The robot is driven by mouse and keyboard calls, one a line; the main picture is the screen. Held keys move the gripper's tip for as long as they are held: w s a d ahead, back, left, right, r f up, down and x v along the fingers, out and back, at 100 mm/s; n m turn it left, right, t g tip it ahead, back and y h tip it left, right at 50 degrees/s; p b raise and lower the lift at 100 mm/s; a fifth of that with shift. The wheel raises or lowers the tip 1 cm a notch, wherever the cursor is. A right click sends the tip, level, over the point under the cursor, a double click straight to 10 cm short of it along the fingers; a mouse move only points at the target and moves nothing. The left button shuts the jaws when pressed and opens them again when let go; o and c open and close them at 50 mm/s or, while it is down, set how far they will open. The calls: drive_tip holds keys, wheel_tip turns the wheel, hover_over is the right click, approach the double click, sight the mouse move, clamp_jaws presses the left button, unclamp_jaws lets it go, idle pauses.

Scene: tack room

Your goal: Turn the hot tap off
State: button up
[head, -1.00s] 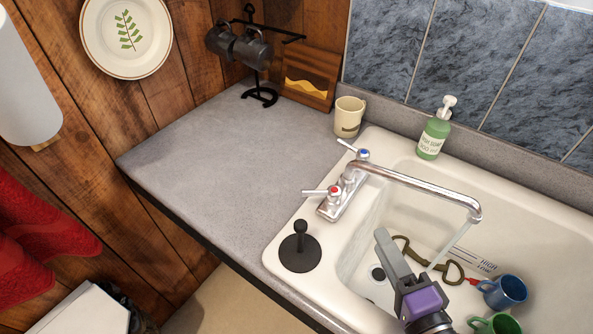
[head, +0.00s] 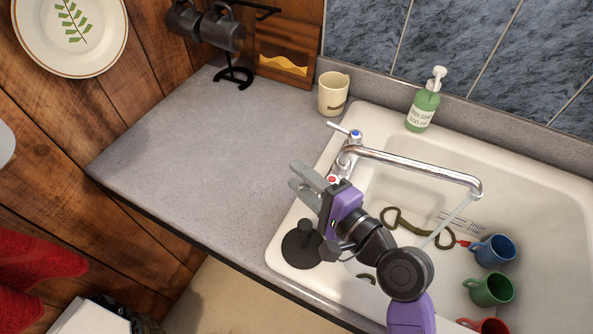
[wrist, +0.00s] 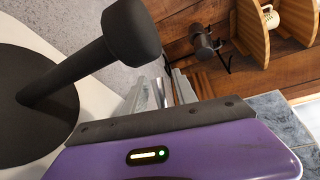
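The chrome mixer tap (head: 410,165) stands on the sink's left rim, and a thin stream of water falls from its spout. The cold handle (head: 348,132) has a blue mark and its lever points up-left. The hot handle's red mark (head: 332,180) shows just behind my gripper; its lever is mostly hidden. My gripper (head: 293,175) is at the hot handle, its two grey fingers apart and pointing left. In the wrist view the fingers (wrist: 160,92) frame bits of chrome, but I cannot tell whether they touch the lever.
A black disc with an upright knob (head: 300,247) stands on the sink corner, close below my gripper. A cream mug (head: 333,94) and green soap bottle (head: 422,108) stand behind the tap. Blue (head: 492,251) and green (head: 488,290) mugs lie in the sink.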

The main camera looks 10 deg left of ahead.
drive_tip(key=shift+w+a, duration=0.45)
drive_tip(key=shift+a, duration=0.05)
drive_tip(key=shift+f, duration=0.1)
clamp_jaws()
idle(1.1)
